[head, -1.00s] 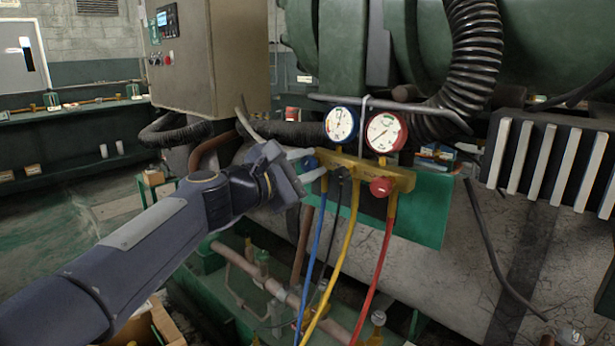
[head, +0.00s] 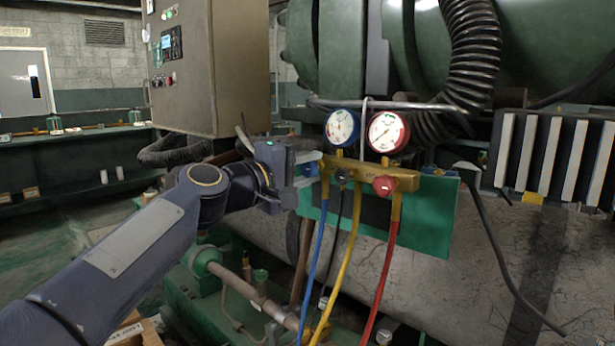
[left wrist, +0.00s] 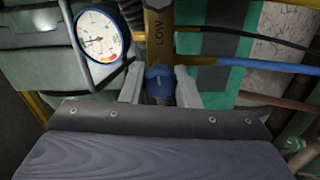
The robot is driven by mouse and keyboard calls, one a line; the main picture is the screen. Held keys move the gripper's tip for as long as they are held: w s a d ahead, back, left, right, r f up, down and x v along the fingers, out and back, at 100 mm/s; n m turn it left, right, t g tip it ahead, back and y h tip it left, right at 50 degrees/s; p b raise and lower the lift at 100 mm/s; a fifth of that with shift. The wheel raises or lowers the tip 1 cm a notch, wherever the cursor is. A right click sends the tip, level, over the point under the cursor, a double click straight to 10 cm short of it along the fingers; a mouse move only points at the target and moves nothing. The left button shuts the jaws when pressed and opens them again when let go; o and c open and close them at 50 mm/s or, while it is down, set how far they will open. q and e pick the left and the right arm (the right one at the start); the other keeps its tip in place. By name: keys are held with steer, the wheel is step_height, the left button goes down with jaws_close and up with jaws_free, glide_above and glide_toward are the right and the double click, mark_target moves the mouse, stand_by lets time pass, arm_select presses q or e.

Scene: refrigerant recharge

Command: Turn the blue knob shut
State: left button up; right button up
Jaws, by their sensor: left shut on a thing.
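The blue knob (left wrist: 160,82) sits at the end of the brass manifold's LOW side in the left wrist view, between the two fingers of my left gripper (left wrist: 160,88). The gripper is shut on the knob. In the head view my left gripper (head: 309,164) reaches the left end of the brass manifold (head: 405,180), and its fingers hide most of the knob. The manifold carries a blue-rimmed gauge (head: 342,127), a red-rimmed gauge (head: 387,132) and a red knob (head: 384,186). My right gripper is not in view.
A blue hose (head: 317,245), a yellow hose (head: 342,255) and a red hose (head: 381,275) hang below the manifold. A black corrugated hose (head: 475,55) runs above right. A tan cabinet (head: 235,65) stands at left. A green panel (head: 432,220) is behind the manifold.

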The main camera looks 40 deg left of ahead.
arm_select(q)
steer(key=shift+m, duration=0.6)
steer(key=shift+b, duration=0.3)
steer(key=o, duration=1)
steer(key=shift+c, duration=0.2)
steer(key=s+p, duration=0.1)
steer(key=s, duration=0.6)
steer(key=shift+s+a, duration=0.3)
steer(key=shift+s, duration=0.05)
steer(key=shift+f, duration=0.1)
